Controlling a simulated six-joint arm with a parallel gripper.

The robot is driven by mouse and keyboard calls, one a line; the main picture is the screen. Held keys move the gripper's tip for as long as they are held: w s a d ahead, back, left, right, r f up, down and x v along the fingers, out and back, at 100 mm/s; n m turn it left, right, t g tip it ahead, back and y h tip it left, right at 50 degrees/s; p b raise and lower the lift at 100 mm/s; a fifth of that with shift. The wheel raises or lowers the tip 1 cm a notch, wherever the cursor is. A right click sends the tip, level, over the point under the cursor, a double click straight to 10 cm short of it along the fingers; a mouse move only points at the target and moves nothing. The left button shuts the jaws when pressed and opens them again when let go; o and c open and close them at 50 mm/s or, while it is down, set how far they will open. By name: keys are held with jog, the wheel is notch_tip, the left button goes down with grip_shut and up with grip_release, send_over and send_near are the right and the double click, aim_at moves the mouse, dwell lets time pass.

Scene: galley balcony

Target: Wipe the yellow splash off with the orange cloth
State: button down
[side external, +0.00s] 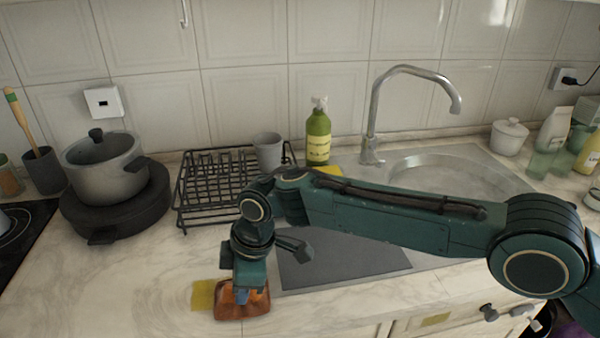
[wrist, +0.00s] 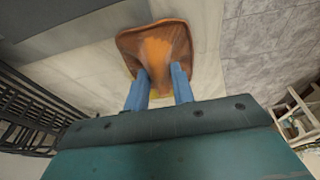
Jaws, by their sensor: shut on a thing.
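The orange cloth (side external: 243,307) is at the counter's front, below my gripper (side external: 241,292). My gripper points down and is shut on the cloth; its blue fingers (wrist: 160,88) show on the cloth (wrist: 153,42) in the wrist view. The yellow splash (side external: 203,295) is a flat yellow patch on the pale marble, just left of the cloth and partly hidden by it. A bit of yellow also shows between the fingers in the wrist view; I cannot tell if it is the splash.
A dark grey mat (side external: 345,265) lies right of my gripper. A black dish rack (side external: 212,185) with a grey cup (side external: 268,152), a pot (side external: 103,170) and a green bottle (side external: 318,137) stand behind. The sink (side external: 455,175) is back right. Counter left of the splash is clear.

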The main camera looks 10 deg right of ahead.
jog(key=shift+w, duration=0.2)
jog(key=shift+w+f, duration=0.1)
jog(key=shift+w, duration=1.15)
jog(key=shift+s, duration=1.45)
jog(key=shift+w, duration=0.1)
jog(key=shift+w+f, duration=0.1)
jog(key=shift+w, duration=1.25)
jog(key=shift+s, duration=0.1)
jog(key=shift+s, duration=1.35)
jog(key=shift+w, duration=0.1)
